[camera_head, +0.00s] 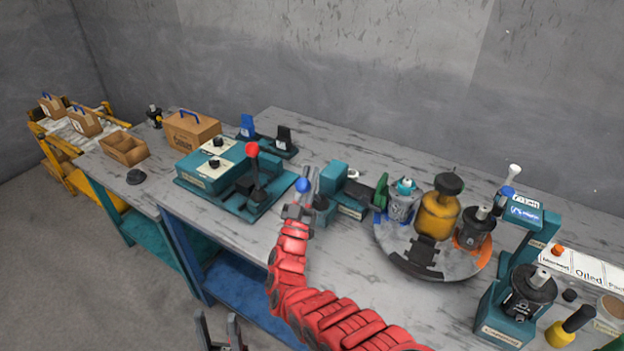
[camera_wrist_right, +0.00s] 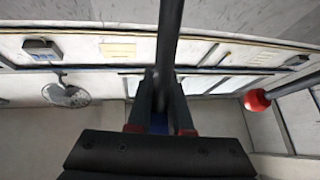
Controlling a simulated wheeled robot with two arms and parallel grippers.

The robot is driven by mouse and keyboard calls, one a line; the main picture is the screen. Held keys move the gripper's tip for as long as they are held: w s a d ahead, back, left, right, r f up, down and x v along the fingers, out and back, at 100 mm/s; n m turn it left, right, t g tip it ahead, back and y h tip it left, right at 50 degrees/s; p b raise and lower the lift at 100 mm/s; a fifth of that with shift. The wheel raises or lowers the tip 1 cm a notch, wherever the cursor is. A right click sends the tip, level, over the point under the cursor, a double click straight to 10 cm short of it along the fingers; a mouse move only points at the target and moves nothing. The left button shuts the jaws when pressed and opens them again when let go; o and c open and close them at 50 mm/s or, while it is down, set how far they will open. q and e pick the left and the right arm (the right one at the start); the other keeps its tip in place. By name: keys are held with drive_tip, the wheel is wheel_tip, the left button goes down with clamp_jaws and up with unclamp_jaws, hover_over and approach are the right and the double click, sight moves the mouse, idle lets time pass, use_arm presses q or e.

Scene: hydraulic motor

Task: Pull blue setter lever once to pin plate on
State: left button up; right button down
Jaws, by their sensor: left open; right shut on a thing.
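The blue setter lever shows its round blue knob (camera_head: 303,186) above my right gripper (camera_head: 298,210) in the head view. The right gripper is shut on the lever's shaft just below the knob. In the right wrist view the dark shaft (camera_wrist_right: 168,50) stands between my fingers (camera_wrist_right: 160,92). The lever is beside a teal setter machine (camera_head: 333,177). Its base is partly hidden by my gripper. My left gripper (camera_head: 220,332) is open and empty at the bottom edge, away from the table top.
A red-knobbed lever (camera_head: 253,150) on a teal machine (camera_head: 215,165) stands left of my right gripper; its red knob also shows in the right wrist view (camera_wrist_right: 257,100). A yellow-brown part (camera_head: 438,215) stands on the turntable. A teal press (camera_head: 530,215) is at right. The table front is clear.

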drive_tip(key=shift+s+a, duration=0.1)
drive_tip(key=shift+a, duration=0.05)
drive_tip(key=c, duration=0.8)
unclamp_jaws()
drive_tip(key=shift+s+r, duration=0.1)
drive_tip(key=shift+r, duration=0.05)
drive_tip(key=shift+c, duration=0.2)
